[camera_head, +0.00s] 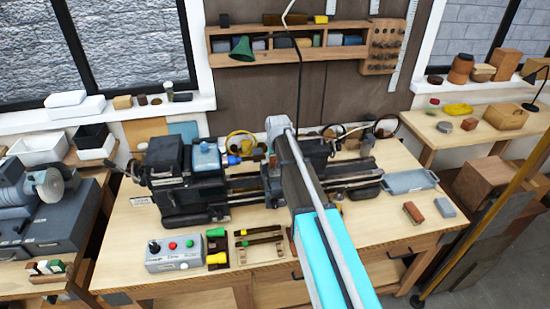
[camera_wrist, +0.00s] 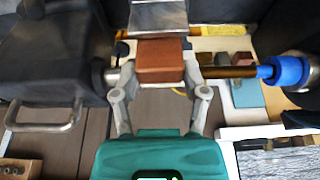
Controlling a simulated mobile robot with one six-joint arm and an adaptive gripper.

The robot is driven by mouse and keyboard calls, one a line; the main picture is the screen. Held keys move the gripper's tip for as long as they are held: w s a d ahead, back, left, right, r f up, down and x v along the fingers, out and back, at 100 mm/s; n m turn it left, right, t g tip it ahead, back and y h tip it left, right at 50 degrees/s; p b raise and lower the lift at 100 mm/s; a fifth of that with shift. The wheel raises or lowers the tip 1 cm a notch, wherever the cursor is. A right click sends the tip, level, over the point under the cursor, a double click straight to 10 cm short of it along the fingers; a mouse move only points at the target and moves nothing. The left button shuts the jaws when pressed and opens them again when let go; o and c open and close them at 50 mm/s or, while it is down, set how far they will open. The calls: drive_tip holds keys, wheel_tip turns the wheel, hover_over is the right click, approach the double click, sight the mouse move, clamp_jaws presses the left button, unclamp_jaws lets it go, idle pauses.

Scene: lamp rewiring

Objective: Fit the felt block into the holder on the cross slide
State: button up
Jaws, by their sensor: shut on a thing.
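In the wrist view my gripper (camera_wrist: 162,84) is shut on a reddish-brown block (camera_wrist: 160,62), one finger at each side. I cannot tell from its surface whether it is the felt block. A grey metal piece (camera_wrist: 158,16) lies just beyond the block at the top of the view. I cannot tell if it is the holder, or if the block touches it. In the head view my arm hides the gripper and most of the cross slide on the lathe (camera_head: 190,178).
In the wrist view a brown rod (camera_wrist: 228,72) with a blue end (camera_wrist: 290,71) lies right of the block, and a dark machine housing (camera_wrist: 55,50) is close on the left. In the head view a reddish block (camera_head: 413,212) and a grey block (camera_head: 445,207) lie on the bench's right.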

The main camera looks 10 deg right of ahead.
drive_tip(key=shift+f+b, duration=0.9)
drive_tip(key=shift+f, duration=0.05)
idle(0.8)
drive_tip(key=o, duration=1.2)
drive_tip(key=shift+o, duration=0.2)
drive_tip(key=shift+s, duration=0.1)
